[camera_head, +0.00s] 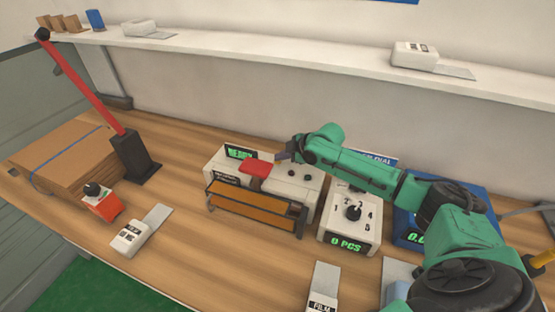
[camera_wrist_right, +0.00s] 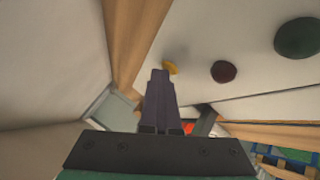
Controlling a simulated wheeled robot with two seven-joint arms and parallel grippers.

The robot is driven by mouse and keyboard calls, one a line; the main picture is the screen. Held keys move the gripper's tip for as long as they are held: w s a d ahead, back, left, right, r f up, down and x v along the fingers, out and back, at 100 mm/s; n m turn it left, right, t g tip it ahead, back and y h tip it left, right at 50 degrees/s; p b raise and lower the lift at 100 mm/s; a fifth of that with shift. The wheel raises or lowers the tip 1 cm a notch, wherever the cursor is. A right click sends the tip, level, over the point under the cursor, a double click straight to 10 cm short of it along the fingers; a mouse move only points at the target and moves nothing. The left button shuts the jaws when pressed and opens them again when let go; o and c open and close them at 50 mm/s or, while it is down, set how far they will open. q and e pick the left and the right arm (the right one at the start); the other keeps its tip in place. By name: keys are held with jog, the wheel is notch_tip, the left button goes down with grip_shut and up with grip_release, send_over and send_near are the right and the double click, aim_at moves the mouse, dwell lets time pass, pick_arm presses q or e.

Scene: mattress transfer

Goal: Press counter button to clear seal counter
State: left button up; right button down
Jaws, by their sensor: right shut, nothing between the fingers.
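My right gripper (camera_head: 284,157) is shut and empty, above the back of the white sealing machine (camera_head: 225,165). The machine has a lit green display (camera_head: 240,153), a red handle (camera_head: 257,169) and dark round buttons on top. In the right wrist view, the dark closed fingers (camera_wrist_right: 160,85) reach a yellow button (camera_wrist_right: 171,68), partly covering it; I cannot tell whether they touch it. A dark red button (camera_wrist_right: 224,71) and a green button (camera_wrist_right: 297,38) lie to its right. A white dial box (camera_head: 350,220) has a display reading "0 PCS" (camera_head: 347,244). My left gripper is out of view.
A brown tray (camera_head: 255,207) stands in front of the machine. A blue device (camera_head: 402,228) is at the right, partly behind my right arm. A red lever (camera_head: 85,85) and a cardboard stack (camera_head: 70,158) are at the left.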

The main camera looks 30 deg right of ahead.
aim_at(281, 163)
jog(key=shift+r+p, duration=1.2)
jog(key=shift+r, duration=0.05)
notch_tip(281, 163, up, 5)
jog(key=p, duration=0.4)
jog(key=shift+p, duration=0.4)
jog(key=shift+f, duration=0.1)
